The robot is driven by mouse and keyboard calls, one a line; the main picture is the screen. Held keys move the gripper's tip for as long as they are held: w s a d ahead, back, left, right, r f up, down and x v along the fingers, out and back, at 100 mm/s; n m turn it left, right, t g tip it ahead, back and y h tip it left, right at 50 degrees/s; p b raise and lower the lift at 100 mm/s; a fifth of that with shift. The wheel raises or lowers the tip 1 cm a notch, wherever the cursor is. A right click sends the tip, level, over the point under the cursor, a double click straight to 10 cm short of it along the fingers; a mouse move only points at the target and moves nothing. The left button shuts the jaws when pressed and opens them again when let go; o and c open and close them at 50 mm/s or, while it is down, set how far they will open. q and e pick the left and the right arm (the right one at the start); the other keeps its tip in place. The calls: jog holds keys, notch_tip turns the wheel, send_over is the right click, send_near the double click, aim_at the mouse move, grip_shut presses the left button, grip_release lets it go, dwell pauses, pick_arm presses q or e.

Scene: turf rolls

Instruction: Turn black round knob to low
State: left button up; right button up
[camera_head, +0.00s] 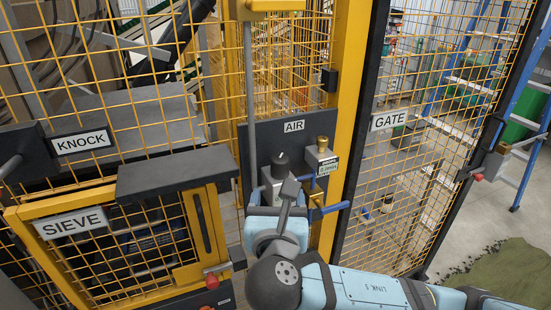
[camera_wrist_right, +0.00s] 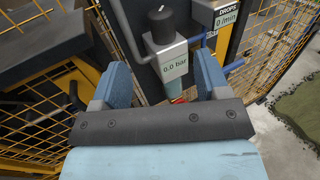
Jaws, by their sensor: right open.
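The black round knob (camera_head: 281,163) sits on top of a grey regulator body under the AIR sign in the head view. It also shows in the right wrist view (camera_wrist_right: 161,27), upright, with a small white mark on top. A display reading 0.0 bar (camera_wrist_right: 174,66) is on the body below it. My right gripper (camera_head: 285,190) is in front of and below the knob. In the wrist view its two blue fingers (camera_wrist_right: 163,66) are spread apart, with the regulator body beyond and between them. The knob is beyond the fingertips, apart from them. My left gripper is not in view.
A brass-topped unit (camera_head: 322,150) with a DROPS label stands right of the knob. A grey vertical pipe (camera_head: 249,90) runs close on the left. The SIEVE door (camera_head: 120,240) and yellow mesh fencing surround the panel. The GATE (camera_head: 410,140) is at right.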

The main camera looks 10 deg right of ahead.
aim_at(280, 165)
jog(key=p+x, duration=0.1)
jog(key=x, duration=1)
jog(key=shift+w+r+p, duration=0.15)
jog(key=shift+p, duration=0.25)
jog(key=shift+x, duration=0.8)
jog(key=shift+c, duration=0.3)
jog(key=c, duration=0.9)
